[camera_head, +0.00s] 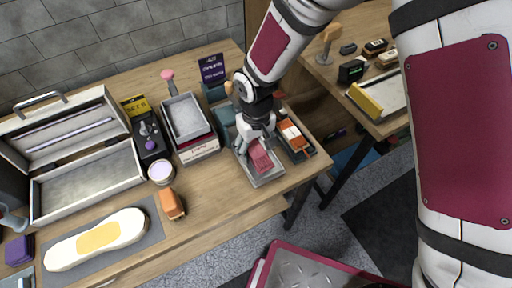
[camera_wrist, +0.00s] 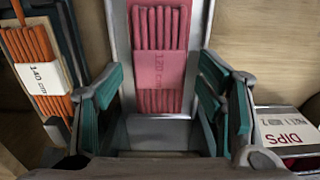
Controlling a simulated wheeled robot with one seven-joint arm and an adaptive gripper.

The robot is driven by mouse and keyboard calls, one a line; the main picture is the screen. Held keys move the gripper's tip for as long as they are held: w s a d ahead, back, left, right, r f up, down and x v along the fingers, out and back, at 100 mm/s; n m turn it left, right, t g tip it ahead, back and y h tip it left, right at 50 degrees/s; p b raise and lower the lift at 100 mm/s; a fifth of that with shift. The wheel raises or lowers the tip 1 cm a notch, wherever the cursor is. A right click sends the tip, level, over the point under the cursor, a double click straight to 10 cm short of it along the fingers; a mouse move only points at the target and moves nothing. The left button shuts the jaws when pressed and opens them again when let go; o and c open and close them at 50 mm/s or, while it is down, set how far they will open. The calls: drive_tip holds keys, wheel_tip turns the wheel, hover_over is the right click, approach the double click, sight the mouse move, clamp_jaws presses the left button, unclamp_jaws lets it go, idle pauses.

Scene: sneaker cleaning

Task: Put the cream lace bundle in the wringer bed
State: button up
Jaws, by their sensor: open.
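I cannot make out a cream lace bundle in either view. A pink-red lace bundle with a "120 cm" band (camera_wrist: 158,72) lies in a narrow grey tray (camera_head: 268,180), which may be the wringer bed. It also shows in the head view (camera_head: 261,155). My gripper (camera_head: 252,147) is over this tray, pointing down. In the wrist view its teal-padded fingers (camera_wrist: 160,112) are spread wide apart, with the pink bundle between and beyond them. The fingers hold nothing. An orange lace bundle with a white "140 cm" band (camera_wrist: 40,75) is to one side, and shows in the head view (camera_head: 293,135).
An open case (camera_head: 85,180), a cup (camera_head: 161,172), an orange block (camera_head: 172,204) and a shoe sole (camera_head: 95,240) are left. A second table (camera_head: 345,85) is right.

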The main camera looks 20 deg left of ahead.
sight(256, 150)
wheel_tip(256, 150, up, 12)
drive_tip(key=shift+f+b, duration=0.2)
drive_tip(key=shift+b, duration=0.1)
drive_tip(key=w+d+r+m+t, duration=0.2)
drive_tip(key=d+r+m+t, duration=0.15)
drive_tip(key=d+r, duration=1.35)
drive_tip(key=s+d+r+m+t, duration=0.1)
drive_tip(key=s+d+r+m, duration=0.1)
drive_tip(key=s+d, duration=0.4)
drive_tip(key=s+d+r+m, duration=0.2)
drive_tip(key=s+d+m, duration=0.2)
drive_tip(key=d, duration=0.7)
drive_tip(key=shift+s+d+t, duration=0.2)
drive_tip(key=shift+s+t, duration=0.15)
drive_tip(key=shift+s, duration=0.8)
